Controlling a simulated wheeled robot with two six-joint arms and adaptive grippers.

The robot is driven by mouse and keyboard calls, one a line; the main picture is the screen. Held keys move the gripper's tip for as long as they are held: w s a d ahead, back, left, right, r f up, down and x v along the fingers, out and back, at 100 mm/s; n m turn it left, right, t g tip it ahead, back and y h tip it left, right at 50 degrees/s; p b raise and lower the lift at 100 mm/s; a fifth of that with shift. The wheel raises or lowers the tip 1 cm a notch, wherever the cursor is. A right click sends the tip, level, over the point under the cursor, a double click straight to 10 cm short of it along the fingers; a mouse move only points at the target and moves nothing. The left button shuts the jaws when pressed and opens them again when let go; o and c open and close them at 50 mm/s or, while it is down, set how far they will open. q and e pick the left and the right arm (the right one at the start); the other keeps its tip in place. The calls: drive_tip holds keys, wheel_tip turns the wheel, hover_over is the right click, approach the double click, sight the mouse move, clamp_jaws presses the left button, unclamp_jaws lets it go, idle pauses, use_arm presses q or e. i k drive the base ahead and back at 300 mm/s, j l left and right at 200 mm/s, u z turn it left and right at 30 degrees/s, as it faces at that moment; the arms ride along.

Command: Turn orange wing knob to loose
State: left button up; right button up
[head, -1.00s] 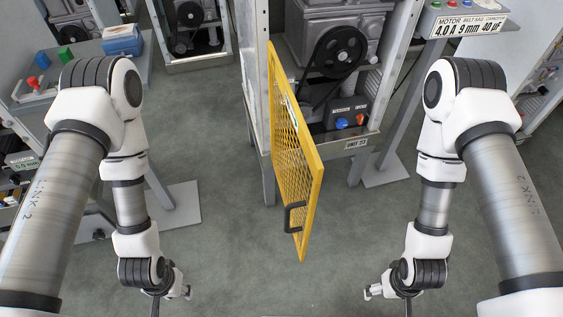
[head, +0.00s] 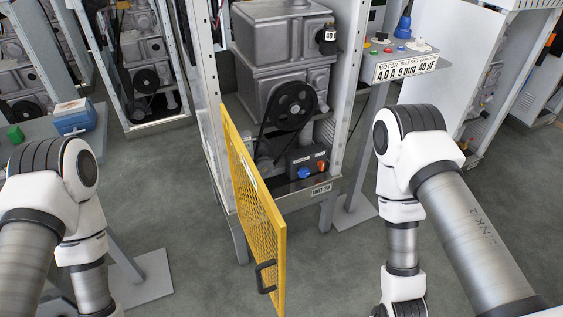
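The orange wing knob (head: 321,165) sits on the right of a small dark control box (head: 306,162), low in the open machine frame. A blue knob (head: 304,173) is to its left on the same box. Small labels above the knobs are too small to read. My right arm is at the right of the head view, well apart from the knob, and its gripper is below the picture edge. My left arm is at the lower left, and its gripper is also out of the picture.
A yellow mesh door (head: 255,213) with a black handle (head: 265,277) stands open towards me, left of the knobs. A black pulley and belt (head: 291,104) sit above the box. A labelled stand (head: 405,69) is at the right. Grey floor (head: 335,265) is clear in front.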

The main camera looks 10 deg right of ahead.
sight(321, 164)
drive_tip(key=k+z, duration=0.1)
drive_tip(key=k, duration=0.55)
drive_tip(key=i+l+z, duration=0.1)
drive_tip(key=z, duration=0.3)
drive_tip(key=i+l+z, duration=0.1)
drive_tip(key=z, duration=0.3)
drive_tip(key=i+l+z, duration=0.1)
drive_tip(key=z, duration=0.35)
drive_tip(key=i+z, duration=0.15)
drive_tip(key=z, duration=0.25)
drive_tip(key=i+z, duration=0.1)
drive_tip(key=z, duration=0.3)
drive_tip(key=i+u, duration=0.2)
drive_tip(key=i, duration=0.3)
drive_tip(key=i+u, duration=0.2)
drive_tip(key=i, duration=0.3)
drive_tip(key=i+u, duration=0.25)
drive_tip(key=i, duration=0.25)
drive_tip(key=i+l+u, duration=0.2)
drive_tip(key=i, duration=0.3)
drive_tip(key=i+l+u, duration=0.2)
drive_tip(key=i, duration=0.25)
drive_tip(key=l+u, duration=0.1)
drive_tip(key=u, duration=1.05)
